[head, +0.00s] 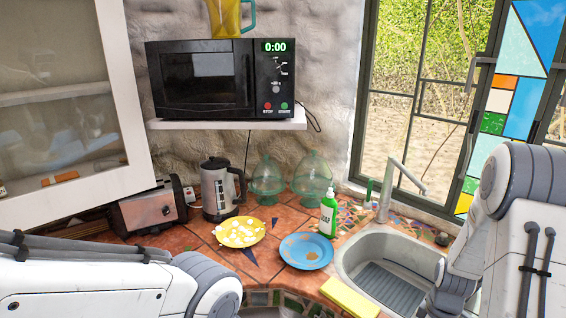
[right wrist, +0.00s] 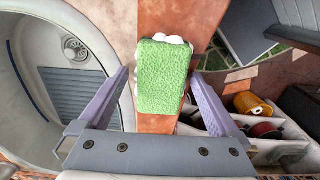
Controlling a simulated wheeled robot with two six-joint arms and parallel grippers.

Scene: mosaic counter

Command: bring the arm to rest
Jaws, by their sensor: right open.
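My right gripper (right wrist: 160,76) shows in the right wrist view with its two purple-grey fingers spread apart. A green sponge (right wrist: 162,82) with white edges appears between the fingers, with a gap on each side, and lies over the terracotta counter. Nothing is gripped. In the head view my right arm (head: 500,220) comes in at the right and my left arm (head: 90,280) at the lower left. Neither gripper shows in the head view, so the left one is out of sight.
The sink (head: 345,262) lies beside my right arm. A yellow sponge (head: 349,297), blue plate (head: 306,251), yellow plate (head: 240,231), soap bottle (head: 328,215), kettle (head: 218,190) and toaster (head: 150,211) are on the counter. An open compartmented drawer (right wrist: 255,150) shows in the wrist view.

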